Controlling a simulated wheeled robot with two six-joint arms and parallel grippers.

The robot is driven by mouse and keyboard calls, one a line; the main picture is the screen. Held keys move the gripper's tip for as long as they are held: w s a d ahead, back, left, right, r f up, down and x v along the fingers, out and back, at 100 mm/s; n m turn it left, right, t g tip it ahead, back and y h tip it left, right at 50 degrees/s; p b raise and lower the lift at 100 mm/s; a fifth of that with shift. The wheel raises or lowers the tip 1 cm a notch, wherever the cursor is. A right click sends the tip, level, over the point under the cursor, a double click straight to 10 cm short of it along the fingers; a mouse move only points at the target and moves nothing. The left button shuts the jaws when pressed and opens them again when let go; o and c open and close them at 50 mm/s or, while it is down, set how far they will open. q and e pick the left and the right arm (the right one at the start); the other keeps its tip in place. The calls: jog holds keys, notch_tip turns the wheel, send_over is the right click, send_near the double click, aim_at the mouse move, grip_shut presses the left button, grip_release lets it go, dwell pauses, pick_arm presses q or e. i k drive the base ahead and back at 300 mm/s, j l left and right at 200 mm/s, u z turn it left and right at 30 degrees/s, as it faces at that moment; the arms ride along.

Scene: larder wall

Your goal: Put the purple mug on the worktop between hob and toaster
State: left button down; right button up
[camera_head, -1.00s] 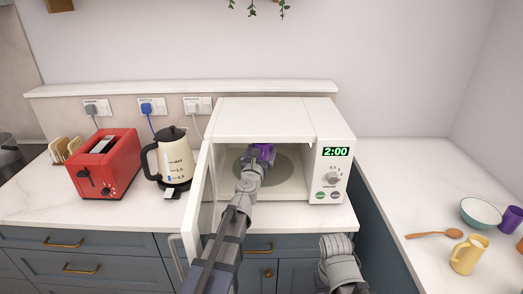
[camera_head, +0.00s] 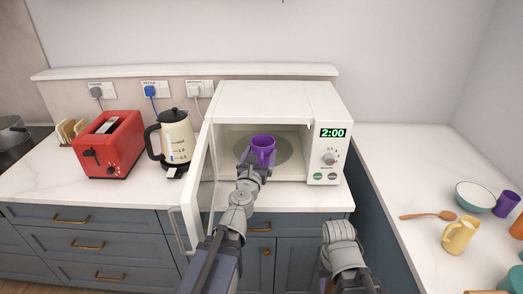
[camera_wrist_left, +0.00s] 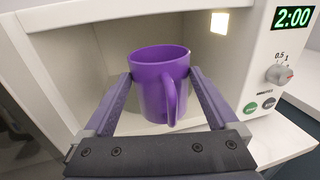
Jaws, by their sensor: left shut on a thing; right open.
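My left gripper (camera_head: 257,164) is shut on a purple mug (camera_head: 263,146) at the open mouth of the white microwave (camera_head: 270,104). In the left wrist view the mug (camera_wrist_left: 160,80) is upright between the two fingers, its handle towards the camera. I cannot tell how high it is above the turntable. The red toaster (camera_head: 108,148) stands on the worktop (camera_head: 40,178) at the left. The hob (camera_head: 12,150) is at the far left edge, partly cut off. My right arm shows low in the middle; its fingertips are not visible.
The microwave door (camera_head: 196,190) stands open towards me. A cream kettle (camera_head: 178,138) sits between toaster and microwave. A toast rack (camera_head: 72,132) stands between hob and toaster, with bare worktop before it. Another purple mug (camera_head: 507,204), a bowl (camera_head: 474,195) and a yellow jug (camera_head: 459,236) are on the right counter.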

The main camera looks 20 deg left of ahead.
aim_at(51, 178)
jog(key=k+j+u, duration=0.15)
jog(key=k, duration=1.25)
jog(key=u, duration=1)
jog(key=i+j, duration=0.2)
jog(key=i, duration=0.3)
jog(key=i+j, duration=0.15)
jog(key=i, duration=0.35)
jog(key=i+j, duration=0.2)
jog(key=i, duration=0.3)
jog(key=i+j, duration=0.15)
jog(key=i, duration=0.35)
